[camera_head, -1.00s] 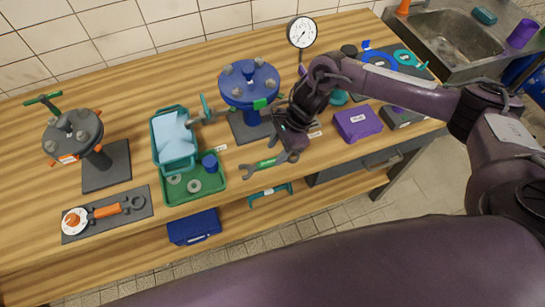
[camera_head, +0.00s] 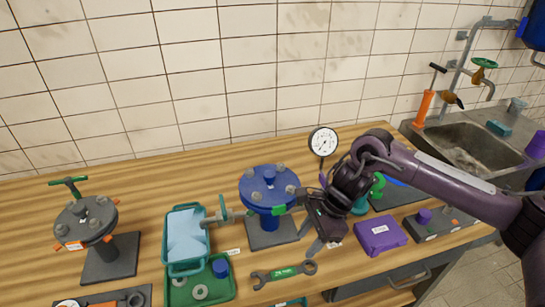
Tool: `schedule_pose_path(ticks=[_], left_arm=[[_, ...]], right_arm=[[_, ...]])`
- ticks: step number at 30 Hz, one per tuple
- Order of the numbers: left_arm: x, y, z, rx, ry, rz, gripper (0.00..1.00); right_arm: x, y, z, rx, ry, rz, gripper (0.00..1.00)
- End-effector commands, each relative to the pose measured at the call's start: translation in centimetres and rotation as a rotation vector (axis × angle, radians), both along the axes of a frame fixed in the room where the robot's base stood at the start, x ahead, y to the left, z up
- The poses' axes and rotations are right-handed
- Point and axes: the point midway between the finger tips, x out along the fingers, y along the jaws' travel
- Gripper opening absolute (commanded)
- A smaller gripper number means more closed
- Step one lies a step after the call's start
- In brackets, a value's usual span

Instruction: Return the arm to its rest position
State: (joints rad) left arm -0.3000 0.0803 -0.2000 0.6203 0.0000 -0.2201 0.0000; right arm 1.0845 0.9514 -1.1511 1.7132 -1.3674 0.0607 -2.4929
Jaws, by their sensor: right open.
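My right arm comes in from the right edge, and its dark purple gripper (camera_head: 318,240) points down over the workbench. It is open, with no object visible between its fingers. It is just right of the blue flanged pipe stand (camera_head: 268,190) and left of the purple box (camera_head: 380,235). A green-marked wrench (camera_head: 284,273) lies on the bench below and left of the gripper, apart from it. The gripper hides a little of the bench behind it. My left gripper is not in view.
A dial gauge (camera_head: 323,141) stands behind the gripper. A teal bin (camera_head: 187,208) and green tray (camera_head: 228,291) are to the left, beyond them a grey flanged stand (camera_head: 88,220). A sink (camera_head: 465,150) is at back right. Bare bench (camera_head: 140,180) lies at back left.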

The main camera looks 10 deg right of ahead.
Motion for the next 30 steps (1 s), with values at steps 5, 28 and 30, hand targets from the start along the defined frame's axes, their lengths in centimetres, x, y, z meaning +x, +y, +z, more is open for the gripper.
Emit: schedule_pose_path(ticks=[5,28,30], left_arm=[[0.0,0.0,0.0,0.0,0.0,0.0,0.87],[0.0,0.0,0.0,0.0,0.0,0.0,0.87],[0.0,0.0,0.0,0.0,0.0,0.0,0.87]], right_arm=[[-0.1,1.8,-0.7,0.018,-0.002,-0.042,0.43],[-2.4,12.7,2.5,1.04,1.02,-2.541,0.43],[-3.6,10.2,1.6,-1.05,-1.098,2.676,0.43]])
